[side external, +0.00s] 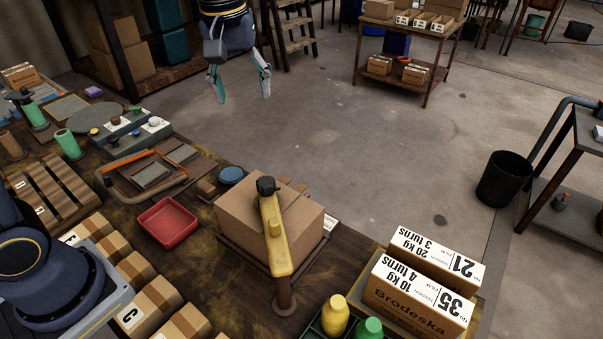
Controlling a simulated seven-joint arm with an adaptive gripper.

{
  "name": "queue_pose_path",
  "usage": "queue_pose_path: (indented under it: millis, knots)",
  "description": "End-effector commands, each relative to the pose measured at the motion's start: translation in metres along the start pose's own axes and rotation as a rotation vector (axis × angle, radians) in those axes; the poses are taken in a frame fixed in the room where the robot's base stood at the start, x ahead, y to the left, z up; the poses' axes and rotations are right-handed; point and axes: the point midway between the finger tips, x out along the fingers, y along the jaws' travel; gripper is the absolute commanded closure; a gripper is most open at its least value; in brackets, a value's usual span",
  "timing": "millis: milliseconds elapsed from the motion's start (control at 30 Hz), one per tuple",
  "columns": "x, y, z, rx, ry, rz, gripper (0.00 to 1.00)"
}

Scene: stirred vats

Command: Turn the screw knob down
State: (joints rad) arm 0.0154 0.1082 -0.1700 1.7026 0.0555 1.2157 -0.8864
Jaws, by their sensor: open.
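A dark screw knob (266,186) sits at the far end of a yellow clamp arm (271,235). The arm reaches over a cardboard box (236,226) from a brown post (284,297) at the near side. The box stands on a dark base on the workbench. Whether the screw under the knob touches the box is hidden. My gripper (243,98) is at the top of the view, above and left of the knob in the picture, and well apart from it. Its teal fingers are spread wide and hold nothing.
Two labelled boxes, one reading "10 kg 4 turns" (421,293) and one "20 kg 3 turns" (434,255), stand at the bench's right. Yellow (335,316) and green (367,330) bottles stand near the post. A red tray (167,222) lies left of the clamp. Open floor lies behind.

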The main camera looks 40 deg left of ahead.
Motion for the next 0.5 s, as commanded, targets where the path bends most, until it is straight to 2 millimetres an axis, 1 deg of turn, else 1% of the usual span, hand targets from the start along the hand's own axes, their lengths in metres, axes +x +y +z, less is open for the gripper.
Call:
queue_pose_path:
  millis: [33,133,200,367,467,500]
  knots:
    - [0.015,0.010,-0.003,0.010,-0.031,-0.018,0.32]
    - [0.037,0.019,-0.005,0.023,-0.072,-0.042,0.32]
    - [0.049,0.020,-0.003,0.027,-0.094,-0.058,0.32]
    - [0.065,0.018,-0.001,0.029,-0.105,-0.069,0.32]
    - [0.082,0.016,0.001,0.029,-0.107,-0.071,0.32]
    - [0.091,0.016,0.002,0.030,-0.107,-0.071,0.32]
